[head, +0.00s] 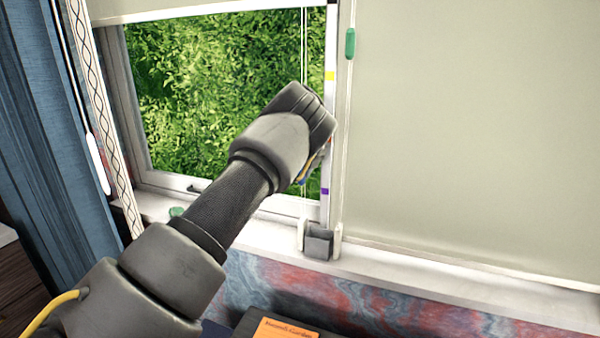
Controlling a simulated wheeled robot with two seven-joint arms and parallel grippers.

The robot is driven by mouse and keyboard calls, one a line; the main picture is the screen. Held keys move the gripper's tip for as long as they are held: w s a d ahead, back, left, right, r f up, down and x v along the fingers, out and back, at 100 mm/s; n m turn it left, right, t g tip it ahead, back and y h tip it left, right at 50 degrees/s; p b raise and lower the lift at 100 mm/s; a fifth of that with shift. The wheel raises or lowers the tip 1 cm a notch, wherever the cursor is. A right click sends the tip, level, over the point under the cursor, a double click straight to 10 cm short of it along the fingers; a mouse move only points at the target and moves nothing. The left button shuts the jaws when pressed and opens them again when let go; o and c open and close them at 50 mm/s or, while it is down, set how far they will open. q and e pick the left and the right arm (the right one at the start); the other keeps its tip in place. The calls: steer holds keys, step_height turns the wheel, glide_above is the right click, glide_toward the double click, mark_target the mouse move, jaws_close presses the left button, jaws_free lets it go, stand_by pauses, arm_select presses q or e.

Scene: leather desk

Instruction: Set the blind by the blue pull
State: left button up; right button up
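My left gripper (311,118) is in front of the window's right side, over thin cords (304,40) that run down behind it. Its back faces me, so its fingers and anything between them are hidden. A small yellow and blue patch shows at its lower edge; I cannot tell what it is. No blue pull is clearly visible. The left blind (150,8) is raised, with its bottom edge near the top of the picture. A marked strip (329,120) beside the cords carries yellow and purple marks. My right gripper is not in view.
A green pull (350,43) hangs before the lowered right blind (470,130). A white pull (97,163) hangs at left by the blue curtain (45,130). A grey block (319,242) sits on the sill. An orange-covered item (285,329) lies below.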

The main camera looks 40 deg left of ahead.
arm_select(q)
steer(key=shift+c, duration=0.2)
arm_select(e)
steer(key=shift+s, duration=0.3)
arm_select(q)
jaws_close()
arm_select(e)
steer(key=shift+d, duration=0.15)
